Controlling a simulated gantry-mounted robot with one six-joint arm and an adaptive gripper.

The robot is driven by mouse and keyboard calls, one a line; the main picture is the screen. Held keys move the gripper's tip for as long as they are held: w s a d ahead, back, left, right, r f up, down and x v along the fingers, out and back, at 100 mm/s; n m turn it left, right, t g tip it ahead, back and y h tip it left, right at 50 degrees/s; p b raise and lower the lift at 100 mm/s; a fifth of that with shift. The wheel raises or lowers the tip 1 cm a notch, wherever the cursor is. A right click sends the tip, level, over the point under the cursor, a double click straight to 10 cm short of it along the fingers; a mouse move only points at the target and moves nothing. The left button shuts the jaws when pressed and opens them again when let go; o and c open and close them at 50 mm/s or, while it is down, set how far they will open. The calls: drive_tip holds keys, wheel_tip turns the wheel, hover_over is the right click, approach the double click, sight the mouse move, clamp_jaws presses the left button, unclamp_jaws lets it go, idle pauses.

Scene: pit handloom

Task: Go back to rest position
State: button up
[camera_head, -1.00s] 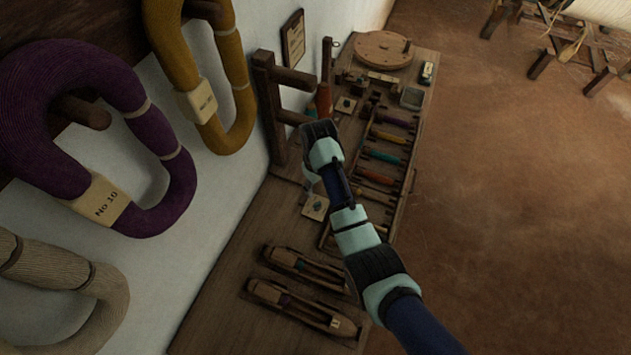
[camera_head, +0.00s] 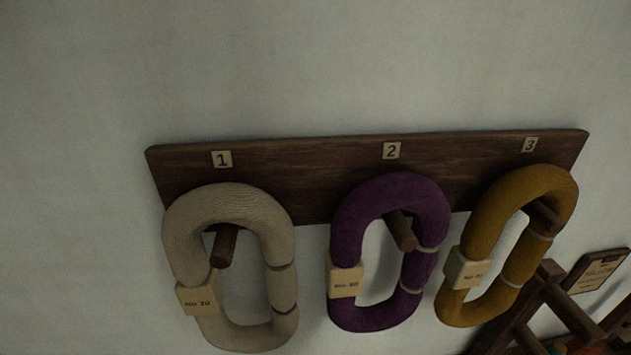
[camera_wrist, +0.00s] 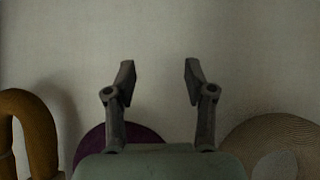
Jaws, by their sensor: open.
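My gripper (camera_wrist: 158,80) shows in the wrist view with its two fingers spread apart and nothing between them. It faces the pale wall. It is not in the head view. Below and behind the fingers in the wrist view, the tops of a mustard hank (camera_wrist: 36,130), a purple hank (camera_wrist: 95,143) and a beige hank (camera_wrist: 270,140) show. My gripper's palm hides part of the purple hank.
In the head view, a dark wooden board (camera_head: 310,165) numbered 1, 2, 3 carries the beige hank (camera_head: 183,235), purple hank (camera_head: 345,230) and mustard hank (camera_head: 485,215) on pegs. A wooden frame (camera_head: 560,295) and a wall sign (camera_head: 597,270) stand lower right. The wall above is bare.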

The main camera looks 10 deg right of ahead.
drive_tip(key=s+a+r+n+t+y, duration=0.1)
drive_tip(key=s+a+r+t+y, duration=0.2)
drive_tip(key=a+r, duration=0.5)
wheel_tip(320, 180, up, 34)
drive_tip(key=s+h+p, duration=0.1)
drive_tip(key=p, duration=3.4)
drive_tip(key=shift+d+f, duration=0.1)
